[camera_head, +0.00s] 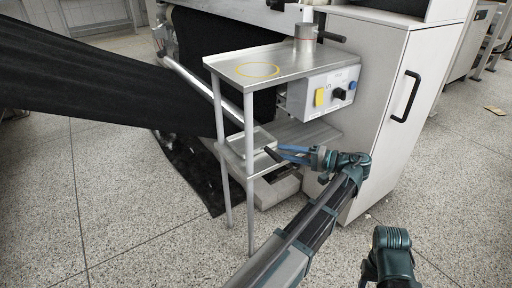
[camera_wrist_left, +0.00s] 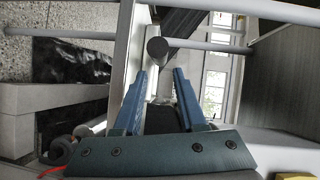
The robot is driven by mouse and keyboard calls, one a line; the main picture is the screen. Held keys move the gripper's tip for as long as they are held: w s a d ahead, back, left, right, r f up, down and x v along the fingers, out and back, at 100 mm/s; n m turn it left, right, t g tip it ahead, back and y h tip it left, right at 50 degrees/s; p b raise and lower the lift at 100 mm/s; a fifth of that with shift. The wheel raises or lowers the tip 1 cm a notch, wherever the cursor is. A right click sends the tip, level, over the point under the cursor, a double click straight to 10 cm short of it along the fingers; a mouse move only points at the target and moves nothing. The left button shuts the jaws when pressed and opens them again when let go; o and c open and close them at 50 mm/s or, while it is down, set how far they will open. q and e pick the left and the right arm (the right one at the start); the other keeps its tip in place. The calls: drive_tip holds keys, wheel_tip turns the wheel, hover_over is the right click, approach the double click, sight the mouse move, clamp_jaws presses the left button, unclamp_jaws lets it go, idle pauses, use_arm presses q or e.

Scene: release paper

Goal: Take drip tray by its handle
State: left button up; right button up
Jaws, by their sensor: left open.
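The drip tray (camera_head: 247,143) is a shallow metal tray low on the steel stand, below its top plate. Its short dark handle (camera_head: 272,155) sticks out toward my left gripper (camera_head: 281,152). That gripper has blue fingers and is open, with its tips close to the handle. In the left wrist view the handle's dark round end (camera_wrist_left: 157,47) faces the camera. It lies just beyond and between the two spread fingertips (camera_wrist_left: 160,74), slightly left of centre. I cannot tell whether the fingers touch it. My right gripper is not in view.
The stand's top plate (camera_head: 262,67) and thin legs (camera_head: 249,190) surround the tray. A white cabinet (camera_head: 385,120) with a black handle stands on the right. The floor (camera_head: 140,225) in front is clear.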

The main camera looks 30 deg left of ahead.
sight(275, 153)
use_arm(q)
drive_tip(key=shift+s+a+f+b, duration=0.15)
drive_tip(key=shift+s+a, duration=0.15)
drive_tip(key=shift+a, duration=0.65)
drive_tip(key=shift+s+a+f+b, duration=0.1)
drive_tip(key=shift+s+a, duration=0.25)
drive_tip(key=shift+a, duration=0.65)
drive_tip(key=shift+s+a+f+b, duration=0.15)
drive_tip(key=shift+s+a, duration=0.15)
drive_tip(key=shift+a, duration=0.65)
clamp_jaws()
